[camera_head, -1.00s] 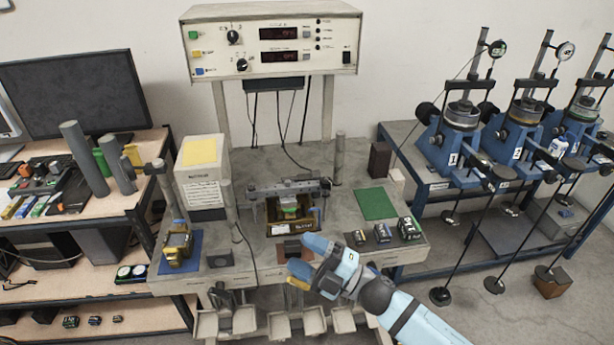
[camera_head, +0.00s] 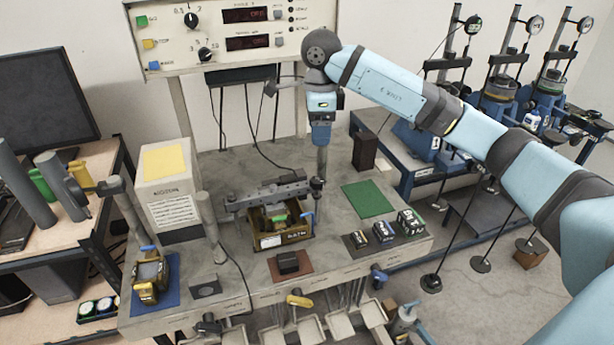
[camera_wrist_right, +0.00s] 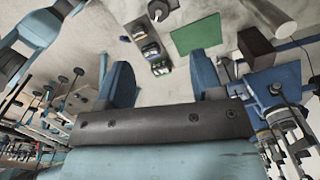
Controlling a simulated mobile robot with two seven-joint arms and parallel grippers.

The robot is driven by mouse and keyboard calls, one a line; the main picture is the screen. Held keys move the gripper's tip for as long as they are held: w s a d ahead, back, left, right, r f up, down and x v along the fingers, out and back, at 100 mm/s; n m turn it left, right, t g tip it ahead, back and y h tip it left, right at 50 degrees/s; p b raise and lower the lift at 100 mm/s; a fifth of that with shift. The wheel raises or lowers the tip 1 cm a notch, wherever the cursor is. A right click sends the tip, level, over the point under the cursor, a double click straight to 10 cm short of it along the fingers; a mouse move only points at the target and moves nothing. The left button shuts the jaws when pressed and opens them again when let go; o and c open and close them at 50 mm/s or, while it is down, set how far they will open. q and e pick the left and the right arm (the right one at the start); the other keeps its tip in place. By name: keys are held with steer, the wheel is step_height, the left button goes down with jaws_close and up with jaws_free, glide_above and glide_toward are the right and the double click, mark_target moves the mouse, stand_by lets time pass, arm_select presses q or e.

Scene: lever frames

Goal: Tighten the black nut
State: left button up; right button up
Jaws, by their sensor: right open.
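My right gripper (camera_head: 321,138) points down at the back right of the grey bench (camera_head: 240,180), in front of or over the upright grey post (camera_head: 322,164); I cannot tell whether they touch. In the right wrist view its blue fingers (camera_wrist_right: 165,78) are spread, with nothing between them. The frame with a dark crossbar (camera_head: 268,196) stands on the bench, below and left of the gripper. A small dark piece (camera_head: 317,184) at the crossbar's right end may be the black nut; it is too small to be sure. My left gripper is out of view.
A green mat (camera_head: 367,199), small weights (camera_head: 383,231) and a dark block (camera_head: 365,150) lie right of the frame. A dark block (camera_head: 288,262) sits on a brown mat in front. The control panel (camera_head: 235,35) stands behind. Blue test stands (camera_head: 500,95) are at right.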

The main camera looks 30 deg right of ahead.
mark_target(319, 178)
step_height(319, 178, down, 14)
steer(key=p, duration=0.2)
steer(key=shift+s+r+p, duration=0.15)
steer(key=shift+r+p, duration=0.05)
steer(key=shift+p, duration=0.1)
steer(key=c, duration=0.9)
